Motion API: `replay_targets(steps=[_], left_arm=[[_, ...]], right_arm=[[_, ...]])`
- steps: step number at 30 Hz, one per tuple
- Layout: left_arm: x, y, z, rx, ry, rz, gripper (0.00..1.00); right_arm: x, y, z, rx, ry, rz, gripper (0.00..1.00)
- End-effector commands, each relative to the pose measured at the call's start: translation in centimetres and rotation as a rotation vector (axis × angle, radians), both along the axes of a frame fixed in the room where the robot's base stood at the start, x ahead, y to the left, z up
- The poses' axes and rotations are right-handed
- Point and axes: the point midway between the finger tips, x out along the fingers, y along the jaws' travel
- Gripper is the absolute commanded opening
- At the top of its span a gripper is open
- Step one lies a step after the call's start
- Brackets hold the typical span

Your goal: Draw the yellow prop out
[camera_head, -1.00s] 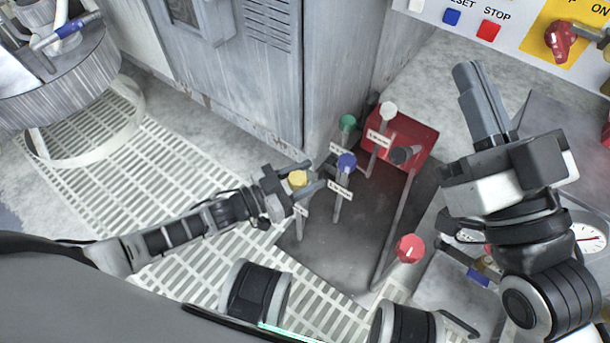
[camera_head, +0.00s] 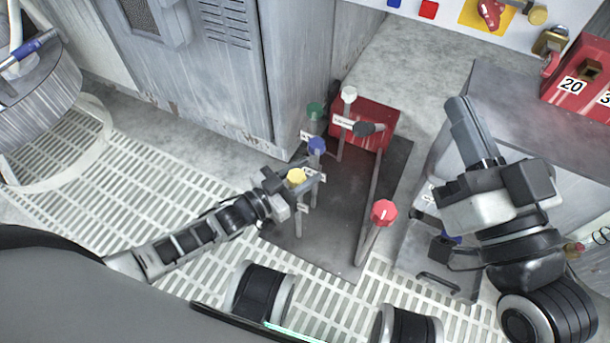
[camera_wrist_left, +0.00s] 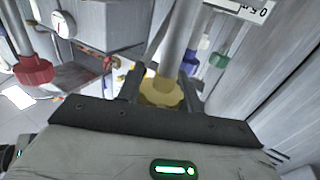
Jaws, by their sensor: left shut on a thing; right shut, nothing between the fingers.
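The yellow prop (camera_head: 297,177) is a thin post with a yellow knob on top. It stands at the front left of the dark base plate (camera_head: 335,232). My left gripper (camera_head: 297,183) is at the knob and shut on the prop. In the left wrist view the yellow knob (camera_wrist_left: 161,93) sits between the two fingers, with the grey post rising in the picture from it. My right gripper (camera_head: 468,125) is shut and empty, up over the right side.
Close by stand props with blue (camera_head: 317,145), green (camera_head: 315,111), white (camera_head: 349,93), black (camera_head: 367,129) and red (camera_head: 384,212) knobs. A red block (camera_head: 385,115) lies behind them. A grey cabinet (camera_head: 240,90) stands behind left. Grating floor (camera_head: 150,190) is clear at left.

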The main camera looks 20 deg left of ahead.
Motion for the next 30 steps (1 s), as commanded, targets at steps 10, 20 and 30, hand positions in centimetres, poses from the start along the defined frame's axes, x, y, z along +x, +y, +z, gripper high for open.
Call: replay_targets(steps=[10,20,30], left_arm=[[-0.3,-0.6,0.0,-0.005,-0.002,-0.013,0.58],[-1.9,0.8,0.1,-0.001,0.003,-0.011,0.58],[-8.5,5.4,0.2,-0.002,0.005,-0.012,0.58]], right_arm=[[0.0,0.0,0.0,0.000,-0.001,0.000,0.00],[-0.2,0.2,-0.7,0.021,0.090,0.013,0.00],[-2.2,0.9,-4.5,0.110,0.430,0.060,0.00]])
